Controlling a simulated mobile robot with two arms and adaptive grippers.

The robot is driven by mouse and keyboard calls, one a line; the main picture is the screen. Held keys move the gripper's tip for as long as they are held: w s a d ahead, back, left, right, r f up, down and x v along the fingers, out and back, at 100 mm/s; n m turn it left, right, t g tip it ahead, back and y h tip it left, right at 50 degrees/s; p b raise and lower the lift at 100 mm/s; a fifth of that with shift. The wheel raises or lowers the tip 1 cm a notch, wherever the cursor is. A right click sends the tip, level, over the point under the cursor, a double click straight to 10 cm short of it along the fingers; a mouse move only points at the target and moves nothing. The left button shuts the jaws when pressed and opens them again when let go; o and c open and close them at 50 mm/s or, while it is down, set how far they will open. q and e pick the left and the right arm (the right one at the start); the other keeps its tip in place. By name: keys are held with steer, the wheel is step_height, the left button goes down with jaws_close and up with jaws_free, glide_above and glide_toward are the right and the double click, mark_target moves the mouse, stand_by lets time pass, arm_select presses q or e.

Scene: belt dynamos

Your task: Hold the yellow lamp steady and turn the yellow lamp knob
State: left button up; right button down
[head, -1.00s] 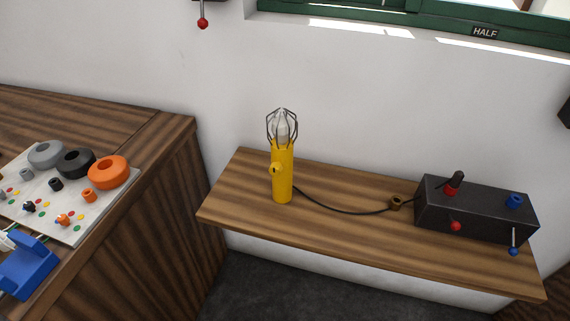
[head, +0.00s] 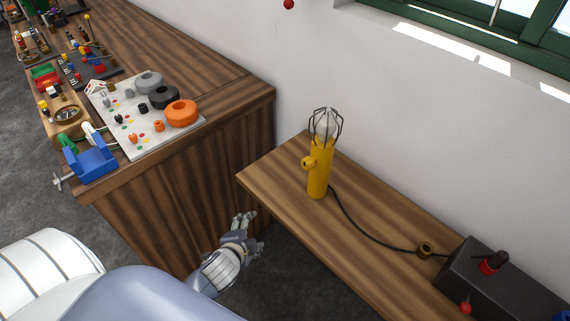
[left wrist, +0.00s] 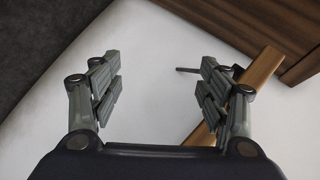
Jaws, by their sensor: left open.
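The yellow lamp (head: 320,170) stands upright on a wooden shelf (head: 275,178), with a clear bulb inside a dark wire cage on top. Its yellow knob (head: 308,162) sticks out on the left side of the body. My left gripper (head: 247,222) is open and empty, below and to the left of the lamp, near the shelf's left end and apart from it. In the left wrist view my open fingers (left wrist: 158,88) have nothing between them, and the lamp does not show. My right gripper is not in view.
A dark cable (head: 368,234) runs from the lamp to a black box (head: 500,284) with red controls. A wooden workbench (head: 190,215) at the left carries a panel of knobs (head: 125,122) and a blue vise (head: 90,163). The wall is behind the lamp.

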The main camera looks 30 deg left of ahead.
mark_target(313, 155)
arm_select(q)
steer(key=w+d+r+m+t+h, duration=0.1)
steer(key=w+r+m+t+h, duration=0.25)
steer(key=r+m, duration=0.65)
steer(key=w+d+r+m+t+h, duration=0.2)
steer(key=w+r+m+t, duration=0.3)
steer(key=r+m, duration=0.6)
steer(key=w+d+r+m+g+h+p, duration=0.1)
steer(key=w+d+m+h, duration=0.1)
steer(key=d+m, duration=0.1)
steer(key=w+d+r+m+h+p, duration=0.1)
steer(key=w+d+m+h+p, duration=0.1)
steer(key=w+d+m, duration=0.1)
steer(key=w+d+r+m+g+h+p, duration=0.1)
steer(key=w+d+m+h, duration=0.1)
steer(key=d+m, duration=0.1)
steer(key=shift+w+d+r+m+g, duration=0.1)
steer(key=shift+w+d+m+g, duration=0.1)
steer(key=shift+w+m+g, duration=0.25)
steer(key=shift+w+d, duration=0.2)
steer(key=shift+d, duration=0.05)
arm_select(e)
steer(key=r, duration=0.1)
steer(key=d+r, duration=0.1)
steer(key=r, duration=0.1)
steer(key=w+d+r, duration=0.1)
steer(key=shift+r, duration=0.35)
